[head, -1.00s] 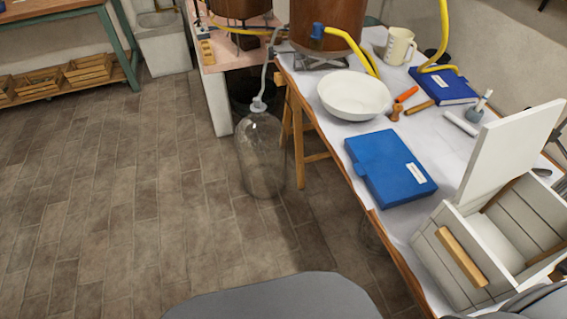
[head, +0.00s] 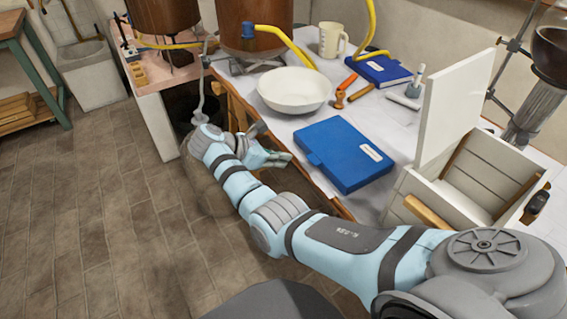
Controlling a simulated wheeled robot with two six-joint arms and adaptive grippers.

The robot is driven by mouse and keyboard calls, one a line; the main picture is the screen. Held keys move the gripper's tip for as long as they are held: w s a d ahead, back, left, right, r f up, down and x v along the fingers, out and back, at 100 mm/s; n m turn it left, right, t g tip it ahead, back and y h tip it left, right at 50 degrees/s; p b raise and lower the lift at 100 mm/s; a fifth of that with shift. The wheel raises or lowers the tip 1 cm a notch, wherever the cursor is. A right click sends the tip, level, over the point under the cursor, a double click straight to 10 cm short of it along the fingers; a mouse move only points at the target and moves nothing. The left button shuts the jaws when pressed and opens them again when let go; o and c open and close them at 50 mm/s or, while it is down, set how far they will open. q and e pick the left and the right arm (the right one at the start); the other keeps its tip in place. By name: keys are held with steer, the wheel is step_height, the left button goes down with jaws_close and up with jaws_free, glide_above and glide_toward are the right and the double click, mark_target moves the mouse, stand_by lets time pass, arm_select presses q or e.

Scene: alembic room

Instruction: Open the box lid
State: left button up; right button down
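A white wooden box (head: 462,206) stands on the table at the right. Its white lid (head: 452,106) is raised, standing about upright at the box's back left, and the inside shows. A light wooden handle (head: 426,213) is on its near side. My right gripper (head: 274,142) is beside the table's left edge, left of a closed blue case (head: 343,153) and well away from the white box. Its fingers look spread with nothing between them. My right arm crosses in front of the lower part of the box. My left gripper is not in view.
Copper vessels (head: 253,27) with yellow hoses stand at the back. A glass apparatus (head: 550,65) is at the far right. The floor at left is clear.

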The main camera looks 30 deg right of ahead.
mark_target(307, 165)
steer(key=b+x, duration=0.1)
steer(key=x, duration=0.6)
steer(key=shift+w+a+f+b, duration=0.1)
steer(key=shift+a+b, duration=0.05)
steer(key=shift+b, duration=0.25)
steer(key=shift+d+f, duration=0.3)
steer(key=shift+d, duration=0.25)
